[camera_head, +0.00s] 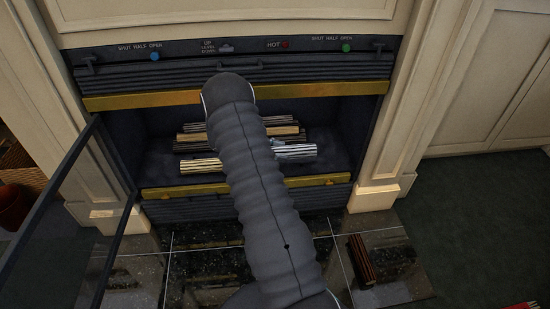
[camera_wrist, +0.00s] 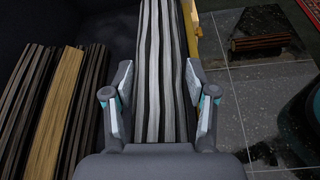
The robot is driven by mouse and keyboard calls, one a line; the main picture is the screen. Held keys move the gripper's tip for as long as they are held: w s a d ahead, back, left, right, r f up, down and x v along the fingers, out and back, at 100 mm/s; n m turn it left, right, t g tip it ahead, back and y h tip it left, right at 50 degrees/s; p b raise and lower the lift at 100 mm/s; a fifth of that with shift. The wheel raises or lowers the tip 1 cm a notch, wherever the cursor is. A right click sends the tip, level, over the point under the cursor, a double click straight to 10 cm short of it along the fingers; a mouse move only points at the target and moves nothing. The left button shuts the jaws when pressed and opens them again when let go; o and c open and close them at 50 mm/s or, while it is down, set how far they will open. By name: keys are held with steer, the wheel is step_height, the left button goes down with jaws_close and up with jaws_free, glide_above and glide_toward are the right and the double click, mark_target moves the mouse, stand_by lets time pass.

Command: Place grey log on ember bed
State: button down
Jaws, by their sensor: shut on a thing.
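The grey log (camera_head: 295,151) shows in the head view inside the open firebox, just right of my arm, with its left part hidden behind the arm. In the wrist view the grey-and-black striped log (camera_wrist: 150,55) runs lengthwise between the two fingers. My gripper (camera_wrist: 159,80) is shut on it, one finger against each side. The ember bed is not clearly visible; the logs and my arm cover the middle of the firebox. I cannot tell whether the grey log touches anything beneath it.
A brass bar (camera_head: 165,192) crosses the front. A glass door (camera_head: 70,215) stands open at left. A dark log (camera_head: 362,262) lies on the hearth.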

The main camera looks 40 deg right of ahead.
steer(key=shift+w+d+f, duration=0.1)
steer(key=shift+w+f, duration=0.25)
steer(key=shift+w, duration=0.2)
steer(key=shift+w+d+f, duration=0.1)
steer(key=shift+w+f, duration=0.2)
steer(key=shift+w, duration=0.25)
steer(key=shift+f, duration=1.95)
steer(key=shift+b, duration=0.3)
steer(key=shift+f, duration=0.2)
steer(key=shift+c, duration=1.7)
jaws_free()
steer(key=shift+r, duration=0.3)
steer(key=v, duration=1.2)
steer(key=shift+f, duration=0.1)
